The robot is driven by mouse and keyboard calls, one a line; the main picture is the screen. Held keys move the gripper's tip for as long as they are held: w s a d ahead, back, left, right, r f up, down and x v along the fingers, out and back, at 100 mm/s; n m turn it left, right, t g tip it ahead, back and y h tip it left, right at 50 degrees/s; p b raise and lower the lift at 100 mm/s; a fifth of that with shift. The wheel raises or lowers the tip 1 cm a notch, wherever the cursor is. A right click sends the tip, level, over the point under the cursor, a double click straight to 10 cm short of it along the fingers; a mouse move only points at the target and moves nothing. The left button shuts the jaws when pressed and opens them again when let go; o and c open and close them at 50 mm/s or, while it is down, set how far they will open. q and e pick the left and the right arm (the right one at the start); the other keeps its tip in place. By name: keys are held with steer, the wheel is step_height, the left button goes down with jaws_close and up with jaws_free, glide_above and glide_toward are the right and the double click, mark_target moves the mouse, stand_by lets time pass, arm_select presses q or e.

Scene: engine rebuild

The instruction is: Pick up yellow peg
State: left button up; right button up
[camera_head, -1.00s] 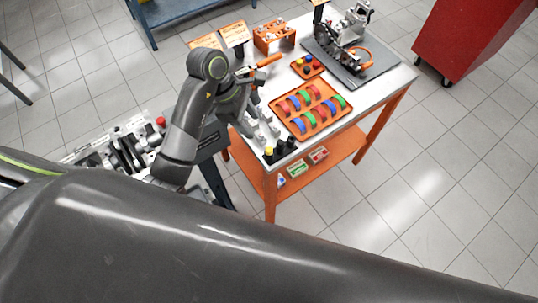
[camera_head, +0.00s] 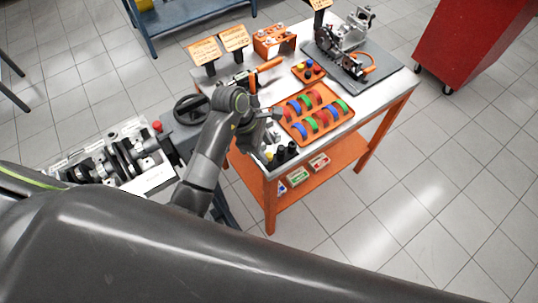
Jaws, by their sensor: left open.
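A small orange tray (camera_head: 308,71) on the table holds several small coloured pegs, red, blue, dark and yellow; a yellow one (camera_head: 307,74) shows near its front. Another small yellow piece (camera_head: 269,156) shows at the table's front left corner beside dark cylinders. My left gripper (camera_head: 270,119) is open over the table's left front part, left of the larger orange tray and behind the yellow corner piece. It is apart from the small tray. Its fingers are small and partly blended with grey parts below. My right gripper is not in view.
The larger orange tray (camera_head: 334,130) holds red, green and blue curved pieces. Grey mat (camera_head: 387,70) with an engine assembly lies at the back right. Sign stands (camera_head: 204,52), an orange rack (camera_head: 274,40) and an orange-handled tool (camera_head: 268,65) stand behind my arm.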

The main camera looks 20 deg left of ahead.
mark_target(267, 154)
arm_select(q)
steer(key=shift+x, duration=1.05)
jaws_close()
steer(key=shift+r, duration=0.1)
step_height(267, 154, up, 4)
steer(key=shift+w+r+b, duration=0.1)
steer(key=shift+r+b, duration=0.1)
steer(key=shift+b, duration=0.4)
step_height(267, 154, up, 4)
steer(key=shift+r+p, duration=0.1)
steer(key=shift+p, duration=0.6)
steer(key=shift+r+p, duration=0.7)
steer(key=shift+p, duration=0.1)
steer(key=shift+f, duration=0.1)
